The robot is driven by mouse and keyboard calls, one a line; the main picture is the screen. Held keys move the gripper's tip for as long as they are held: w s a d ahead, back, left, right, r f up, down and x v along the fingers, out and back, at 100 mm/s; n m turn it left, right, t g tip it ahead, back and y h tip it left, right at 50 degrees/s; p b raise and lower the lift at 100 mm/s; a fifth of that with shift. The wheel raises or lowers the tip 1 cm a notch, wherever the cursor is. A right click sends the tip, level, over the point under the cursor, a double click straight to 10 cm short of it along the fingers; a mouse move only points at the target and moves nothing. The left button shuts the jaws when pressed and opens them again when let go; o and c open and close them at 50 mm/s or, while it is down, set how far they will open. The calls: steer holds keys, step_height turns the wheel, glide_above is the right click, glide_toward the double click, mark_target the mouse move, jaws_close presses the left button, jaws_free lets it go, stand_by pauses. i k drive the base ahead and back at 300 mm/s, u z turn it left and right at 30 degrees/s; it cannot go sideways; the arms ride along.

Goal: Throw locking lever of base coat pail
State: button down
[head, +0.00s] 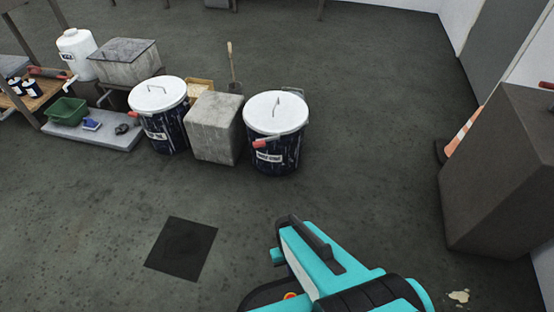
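Two dark blue pails with white lids stand on the floor. The right pail (277,158) has a white label that I cannot read with certainty, so I cannot tell for sure which pail is the base coat one. A lever with a red grip (268,142) sits on its front just below the lid. The left pail (170,132) also has a label and a red-gripped lever (135,114) at its left side.
A grey concrete block (214,127) stands between the pails. A dark cabinet (505,170) and an orange-white cone (462,133) stand on the right. Left are a low grey platform (95,134) with a green bin (67,111) and a metal tank (125,62). Open floor lies before the pails.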

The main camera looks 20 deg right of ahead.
mark_target(260, 143)
steer(key=k, duration=1.35)
steer(key=u, duration=4.3)
steer(key=i, duration=0.1)
steer(key=z, duration=2.95)
steer(key=i, duration=1)
steer(key=u, duration=0.05)
